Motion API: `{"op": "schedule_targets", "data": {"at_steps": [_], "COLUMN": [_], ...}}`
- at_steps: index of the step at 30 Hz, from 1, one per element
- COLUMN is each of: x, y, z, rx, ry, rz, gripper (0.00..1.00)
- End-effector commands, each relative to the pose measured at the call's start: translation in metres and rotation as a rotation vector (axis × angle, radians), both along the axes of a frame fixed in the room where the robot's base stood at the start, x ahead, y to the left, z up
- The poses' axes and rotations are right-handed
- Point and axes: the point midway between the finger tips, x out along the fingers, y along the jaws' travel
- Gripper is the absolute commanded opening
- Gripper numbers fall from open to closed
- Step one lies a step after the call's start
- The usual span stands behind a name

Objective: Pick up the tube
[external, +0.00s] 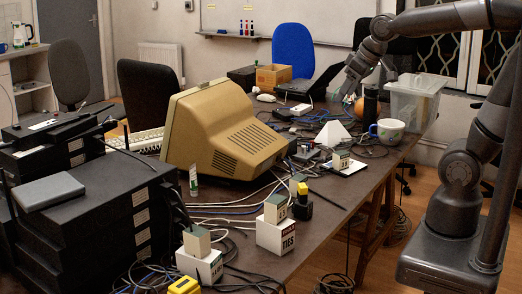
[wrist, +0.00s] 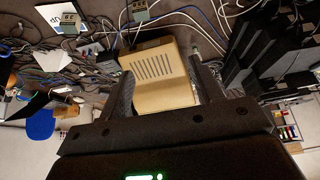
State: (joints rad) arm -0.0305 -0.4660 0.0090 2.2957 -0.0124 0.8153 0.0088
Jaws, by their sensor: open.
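A small white tube (external: 193,181) with a green band stands upright on the table, just in front of the beige computer monitor (external: 215,130). In the external view my gripper (external: 348,97) is above the far right part of the table, well away from the tube. In the wrist view my gripper (wrist: 162,72) has its two fingers spread with nothing held between them. The monitor (wrist: 160,75) shows beyond and between the fingers, farther off. A small pale shape near the right fingertip may be the tube, but it is too small to tell.
Black stacked equipment (external: 85,205) stands at the left. Loose cables, small boxes (external: 276,235) and a white pyramid (external: 333,134) clutter the table (external: 330,205). A mug (external: 388,131) and clear plastic bin (external: 414,103) stand at the right. Chairs stand behind.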

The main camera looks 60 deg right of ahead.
Motion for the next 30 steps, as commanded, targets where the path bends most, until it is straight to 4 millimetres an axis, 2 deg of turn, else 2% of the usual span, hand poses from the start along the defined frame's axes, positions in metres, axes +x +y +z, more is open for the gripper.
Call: {"op": "schedule_targets", "data": {"at_steps": [1, 7, 14, 23, 30], "x": [0.019, 0.090, 0.172, 0.272, 0.343], "y": [0.003, 0.017, 0.037, 0.070, 0.098], "z": [0.000, -0.002, -0.022, -0.075, -0.138], "rx": [-0.002, -0.006, -0.009, -0.004, 0.002], "ry": [0.005, 0.000, -0.004, -0.009, -0.012], "rz": [0.007, 0.033, 0.063, 0.100, 0.130], "gripper": [0.59, 0.59, 0.59, 0.59, 0.59]}}
